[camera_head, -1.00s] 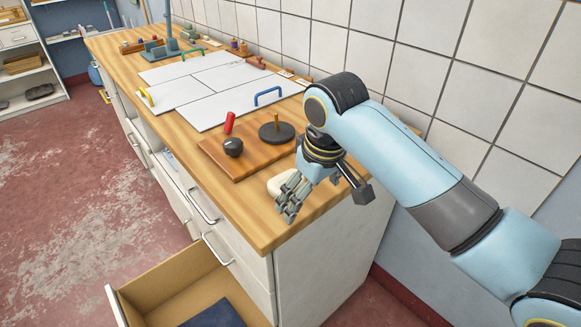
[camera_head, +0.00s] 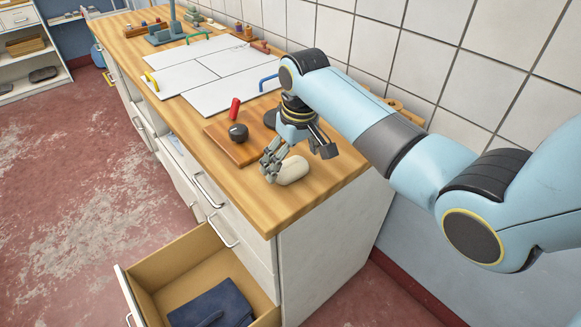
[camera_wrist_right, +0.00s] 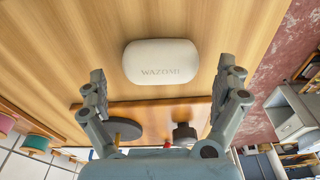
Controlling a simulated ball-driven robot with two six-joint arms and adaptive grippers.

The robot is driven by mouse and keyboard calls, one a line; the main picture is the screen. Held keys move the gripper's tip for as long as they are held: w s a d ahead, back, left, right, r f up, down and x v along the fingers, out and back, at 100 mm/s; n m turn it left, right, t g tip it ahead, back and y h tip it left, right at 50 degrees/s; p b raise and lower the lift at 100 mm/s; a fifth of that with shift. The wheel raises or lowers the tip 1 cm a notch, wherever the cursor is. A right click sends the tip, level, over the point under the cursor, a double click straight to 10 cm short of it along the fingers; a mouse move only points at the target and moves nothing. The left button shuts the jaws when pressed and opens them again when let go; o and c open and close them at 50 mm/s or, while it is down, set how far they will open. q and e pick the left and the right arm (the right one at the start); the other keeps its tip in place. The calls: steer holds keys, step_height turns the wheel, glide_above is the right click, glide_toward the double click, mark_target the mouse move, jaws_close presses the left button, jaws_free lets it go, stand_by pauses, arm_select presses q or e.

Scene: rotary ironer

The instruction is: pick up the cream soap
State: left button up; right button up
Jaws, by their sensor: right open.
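The cream soap (camera_head: 292,170) is a rounded bar lying on the wooden counter near its front end. In the right wrist view the soap (camera_wrist_right: 162,61) shows its stamped lettering and lies ahead of the fingertips, centred between them. From these views I cannot tell whether a finger touches the soap. My left gripper is not in view.
A wooden board (camera_head: 236,150) with a black knob (camera_head: 238,132), a red handle (camera_head: 234,109) and a dark disc lies behind the gripper. White panels (camera_head: 199,68) cover the counter farther back. An open drawer (camera_head: 151,291) holds dark blue cloth (camera_head: 212,306). A tiled wall borders the right.

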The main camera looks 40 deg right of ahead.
steer(key=shift+w+f, duration=0.2)
steer(key=shift+f, duration=0.95)
steer(key=c, duration=1.1)
steer(key=shift+r, duration=0.1)
steer(key=shift+c, duration=0.2)
